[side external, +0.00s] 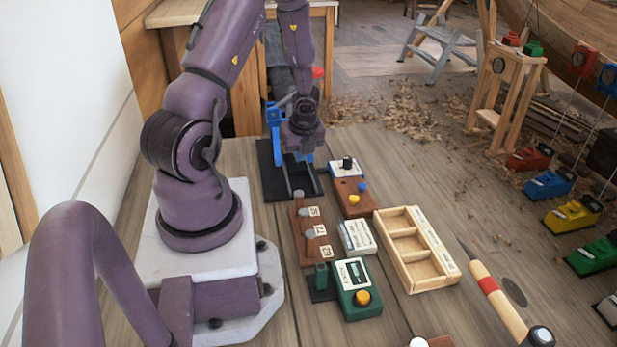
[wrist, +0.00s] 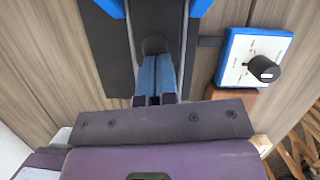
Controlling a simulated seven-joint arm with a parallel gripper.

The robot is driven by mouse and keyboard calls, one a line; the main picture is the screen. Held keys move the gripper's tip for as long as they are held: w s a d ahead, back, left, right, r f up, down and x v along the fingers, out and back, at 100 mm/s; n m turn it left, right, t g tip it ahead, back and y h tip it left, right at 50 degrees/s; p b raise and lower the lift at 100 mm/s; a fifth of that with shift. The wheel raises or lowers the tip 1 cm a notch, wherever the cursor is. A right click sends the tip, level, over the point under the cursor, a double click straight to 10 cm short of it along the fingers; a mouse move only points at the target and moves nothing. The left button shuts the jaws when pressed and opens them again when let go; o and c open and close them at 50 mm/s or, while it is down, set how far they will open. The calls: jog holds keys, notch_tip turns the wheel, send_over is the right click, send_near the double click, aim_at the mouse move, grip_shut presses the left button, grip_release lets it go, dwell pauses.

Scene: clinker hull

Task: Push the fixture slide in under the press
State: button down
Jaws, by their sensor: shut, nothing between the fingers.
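The press (side external: 274,122) has a blue frame on a black base plate (side external: 268,183), with a red-tipped lever (side external: 318,72). Its two blue posts (wrist: 200,7) show at the top of the wrist view. Two grey rails run along the base. A dark round piece (wrist: 153,44), apparently part of the fixture slide, lies between the rails just beyond my fingertips. My gripper (wrist: 155,66) is shut and empty, pointing down between the rails, close to that piece; I cannot tell whether they touch. In the side view my wrist hides most of the slide.
A blue-edged dial box (wrist: 254,60) stands right of the press; it also shows in the side view (side external: 340,170). Nearer are a brown weight board (side external: 312,231), a green box (side external: 357,305), a wooden tray (side external: 412,284) and a red-banded tool (side external: 494,298). Bare tabletop lies behind the tray.

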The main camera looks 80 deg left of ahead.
jog(key=shift+d, duration=0.15)
jog(key=d, duration=0.3)
jog(key=shift+w+d+r, duration=0.1)
jog(key=shift+w+r, duration=0.2)
jog(key=shift+d+r, duration=0.2)
jog(key=shift+d, duration=0.1)
jog(key=v, duration=1)
jog(key=s+d+r+n+t+h, duration=0.1)
jog(key=d+r+n+t, duration=0.2)
jog(key=d+r+n, duration=0.5)
jog(key=s+d+r+n+t+h, duration=0.1)
jog(key=d+r+n+t+h, duration=0.1)
jog(key=d+r+n, duration=0.6)
jog(key=d+r+t, duration=0.1)
jog(key=d+r, duration=0.2)
jog(key=d, duration=0.4)
jog(key=shift+h, duration=0.3)
